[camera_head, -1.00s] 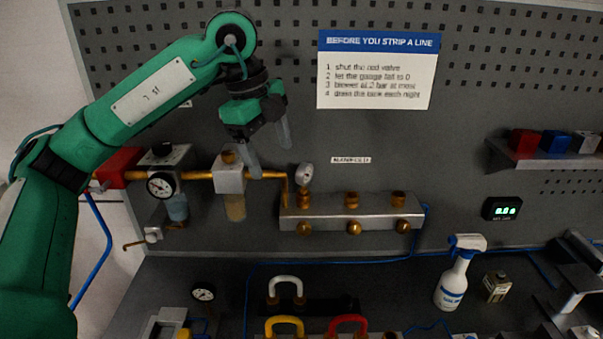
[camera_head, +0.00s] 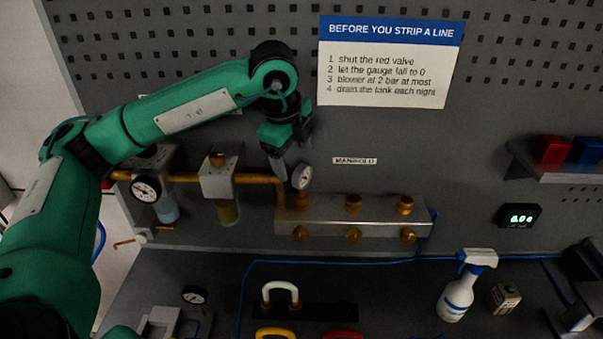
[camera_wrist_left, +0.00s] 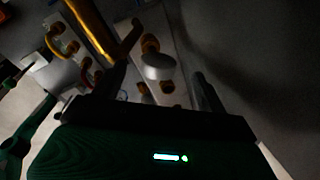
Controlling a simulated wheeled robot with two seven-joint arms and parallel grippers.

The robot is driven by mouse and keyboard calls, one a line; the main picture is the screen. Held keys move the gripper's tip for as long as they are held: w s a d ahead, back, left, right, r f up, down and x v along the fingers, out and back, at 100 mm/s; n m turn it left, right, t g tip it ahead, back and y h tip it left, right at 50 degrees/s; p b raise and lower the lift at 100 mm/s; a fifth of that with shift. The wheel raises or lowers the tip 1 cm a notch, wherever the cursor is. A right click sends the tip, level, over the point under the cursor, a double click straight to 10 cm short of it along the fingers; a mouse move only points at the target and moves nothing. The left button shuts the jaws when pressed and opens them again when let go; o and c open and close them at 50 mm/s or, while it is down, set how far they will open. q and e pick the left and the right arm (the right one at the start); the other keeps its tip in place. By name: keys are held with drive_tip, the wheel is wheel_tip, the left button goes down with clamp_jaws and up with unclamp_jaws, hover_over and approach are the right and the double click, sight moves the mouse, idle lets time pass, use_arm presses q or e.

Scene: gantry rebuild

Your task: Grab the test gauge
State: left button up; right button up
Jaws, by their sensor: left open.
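A small round gauge with a pale face (camera_head: 302,176), which fits the test gauge, stands upright on the left brass port of the grey manifold (camera_head: 325,228). In the left wrist view the gauge (camera_wrist_left: 158,67) shows as a grey disc between the two fingers, a little beyond them. My left gripper (camera_head: 291,158) is open and empty, pointing down just above and beside the gauge; in the head view one finger is close to its left edge. I cannot tell whether they touch. My right gripper is not in view.
A brass pipe (camera_head: 258,179) with a dial gauge (camera_head: 146,188) runs left of the manifold. Another gauge (camera_head: 194,295) is on the bench. A white spray bottle (camera_head: 459,292) stands right, below a digital display (camera_head: 518,215). The wall above the manifold is flat pegboard.

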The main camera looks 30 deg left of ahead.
sight(299, 167)
use_arm(q)
drive_tip(key=shift+d+p+x, duration=0.25)
drive_tip(key=shift+p+x, duration=0.65)
drive_tip(key=shift+x, duration=0.2)
drive_tip(key=p+x, duration=0.2)
drive_tip(key=x, duration=0.1)
drive_tip(key=shift+d, duration=0.15)
drive_tip(key=shift+w+f, duration=0.1)
drive_tip(key=shift+f, duration=0.45)
drive_tip(key=c, duration=1.2)
drive_tip(key=shift+c, duration=0.2)
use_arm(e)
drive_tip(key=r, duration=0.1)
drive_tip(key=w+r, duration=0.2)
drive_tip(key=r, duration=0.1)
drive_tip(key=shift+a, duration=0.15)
use_arm(q)
drive_tip(key=shift+r, duration=0.15)
